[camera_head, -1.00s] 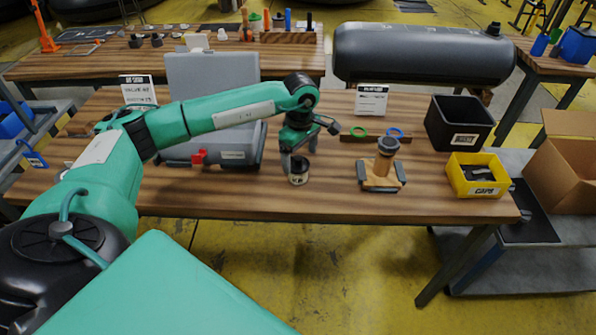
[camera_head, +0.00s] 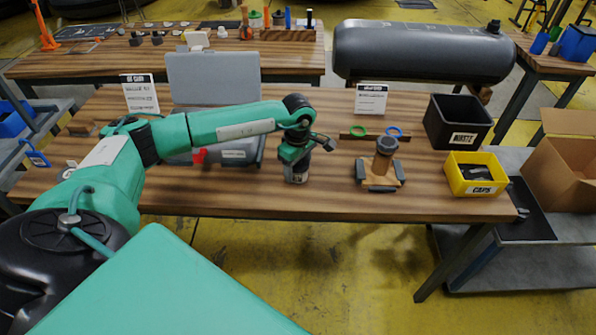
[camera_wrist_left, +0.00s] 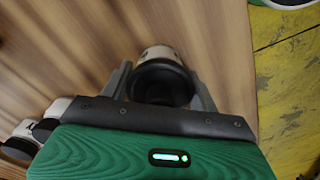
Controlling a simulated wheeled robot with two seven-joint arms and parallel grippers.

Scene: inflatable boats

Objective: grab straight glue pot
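The glue pot (camera_head: 297,177) is a small dark pot with a pale label. It stands near the front edge of the wooden table in the head view. My left gripper (camera_head: 296,169) is directly over it and hides its upper part. In the left wrist view the pot (camera_wrist_left: 161,58) shows a dark top and pale sides between the two fingers of my left gripper (camera_wrist_left: 162,88). The fingers are spread, one on each side; I cannot tell whether either touches it. My right gripper is not in view.
Right of the pot is a wooden stand (camera_head: 385,163) with a dark-topped cylinder. Farther right are a black waste bin (camera_head: 458,121) and a yellow caps bin (camera_head: 474,187). A grey case (camera_head: 213,80) stands open behind my arm. White, black-capped containers (camera_wrist_left: 52,112) show in the wrist view.

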